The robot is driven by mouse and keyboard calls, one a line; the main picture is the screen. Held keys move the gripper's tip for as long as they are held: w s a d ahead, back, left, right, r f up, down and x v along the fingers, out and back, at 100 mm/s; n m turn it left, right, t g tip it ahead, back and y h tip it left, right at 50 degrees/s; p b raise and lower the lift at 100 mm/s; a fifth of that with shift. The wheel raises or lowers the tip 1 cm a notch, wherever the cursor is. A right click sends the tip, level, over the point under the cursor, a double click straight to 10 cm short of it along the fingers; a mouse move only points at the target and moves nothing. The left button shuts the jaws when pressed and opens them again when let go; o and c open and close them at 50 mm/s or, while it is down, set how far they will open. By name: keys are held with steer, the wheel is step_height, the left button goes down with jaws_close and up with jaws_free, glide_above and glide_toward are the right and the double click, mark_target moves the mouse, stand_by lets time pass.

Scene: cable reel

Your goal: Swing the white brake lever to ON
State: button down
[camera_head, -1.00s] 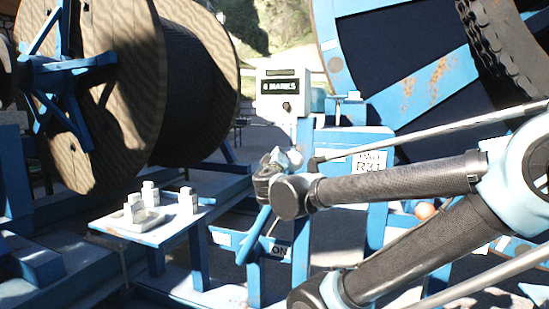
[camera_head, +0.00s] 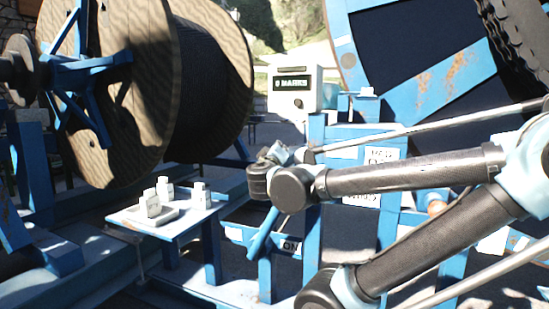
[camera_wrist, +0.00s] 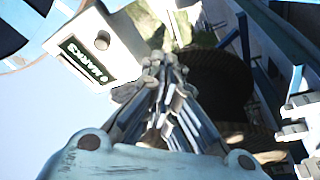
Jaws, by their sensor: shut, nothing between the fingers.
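My gripper (camera_head: 274,152) is at the end of the arm, above the blue brake stand, and looks shut and empty. Its closed fingers (camera_wrist: 165,65) show in the wrist view. An ON label (camera_head: 291,247) sits on the blue frame below my gripper. A slanted blue bar (camera_head: 262,234) stands just left of that label. A thin pale rod shows beside the bar, partly behind my wrist; I cannot tell whether it is the white brake lever. No white lever handle shows clearly in either view, and my arm covers part of the stand.
A white counter box (camera_head: 293,88) reading MARKS stands behind my gripper; it is close in the wrist view (camera_wrist: 97,48). A large wooden reel (camera_head: 105,110) fills the left. A small blue table (camera_head: 135,222) carries several pale blocks. A blue wheel rises at right.

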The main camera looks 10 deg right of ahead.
steer(key=r+v, duration=0.1)
steer(key=v, duration=0.5)
steer(key=shift+s+f, duration=0.3)
steer(key=shift+f, duration=0.15)
steer(key=shift+a, duration=0.15)
stand_by(0.4)
steer(key=s+d+f+m+g+h, duration=0.1)
steer(key=s+d+f+m+g, duration=0.1)
steer(key=d+f+g, duration=0.6)
steer(key=s+d+f+m+g+h, duration=0.1)
steer(key=d+f+g, duration=0.35)
steer(key=f, duration=0.75)
steer(key=s+a+f+m+g+y, duration=0.2)
steer(key=s+f+m+g+y, duration=0.1)
steer(key=s+f+y, duration=0.4)
steer(key=shift+s+a+f+m+g+y, duration=0.5)
steer(key=shift+s+f, duration=0.95)
steer(key=shift+f, duration=1.8)
steer(key=shift+d, duration=0.1)
